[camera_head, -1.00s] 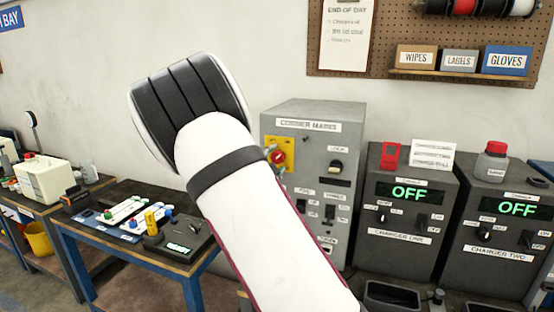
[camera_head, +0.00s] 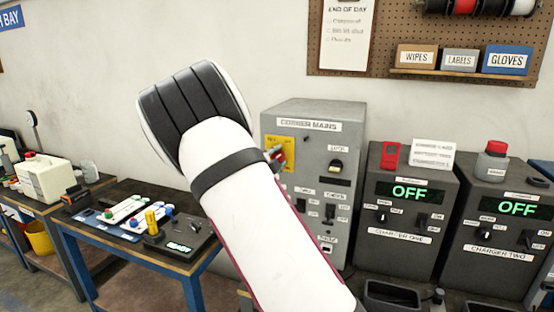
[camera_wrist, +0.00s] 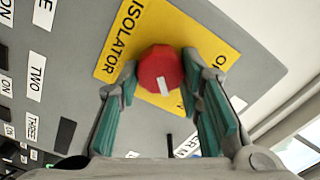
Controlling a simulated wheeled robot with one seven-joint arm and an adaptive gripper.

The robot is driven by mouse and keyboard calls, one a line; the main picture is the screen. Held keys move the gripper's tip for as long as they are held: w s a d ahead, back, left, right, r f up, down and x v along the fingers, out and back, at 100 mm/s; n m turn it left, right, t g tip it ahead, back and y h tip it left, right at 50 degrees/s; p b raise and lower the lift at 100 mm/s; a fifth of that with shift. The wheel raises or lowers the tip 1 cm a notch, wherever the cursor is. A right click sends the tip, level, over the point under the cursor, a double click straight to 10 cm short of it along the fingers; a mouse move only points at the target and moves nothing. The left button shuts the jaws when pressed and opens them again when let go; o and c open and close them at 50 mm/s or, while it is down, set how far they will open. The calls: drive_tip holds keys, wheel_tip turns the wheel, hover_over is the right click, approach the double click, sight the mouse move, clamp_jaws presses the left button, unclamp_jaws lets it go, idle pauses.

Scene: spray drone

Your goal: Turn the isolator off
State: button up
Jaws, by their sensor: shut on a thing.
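The isolator is a red knob (camera_wrist: 158,66) on a yellow plate (camera_wrist: 118,45) marked ISOLATOR, on the grey CORNER MAINS cabinet (camera_head: 313,112). A white mark on the knob points toward the bottom of the wrist view. My gripper (camera_wrist: 161,71) has one teal-padded finger on each side of the knob and is shut on it. Part of the plate's lettering is hidden behind a finger.
Two dark charger units, charger one (camera_head: 411,208) and charger two (camera_head: 508,222), stand right of the cabinet, both showing OFF. Other switches sit on the cabinet's front. A blue-framed bench (camera_head: 128,253) with small devices stands at left.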

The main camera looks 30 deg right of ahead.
drive_tip(key=shift+n, duration=0.3)
drive_tip(key=n, duration=1.7)
drive_tip(key=shift+w+a, duration=0.2)
idle(0.4)
drive_tip(key=o, duration=1.2)
drive_tip(key=shift+c, duration=0.2)
drive_tip(key=shift+a, duration=0.1)
drive_tip(key=v, duration=1.2)
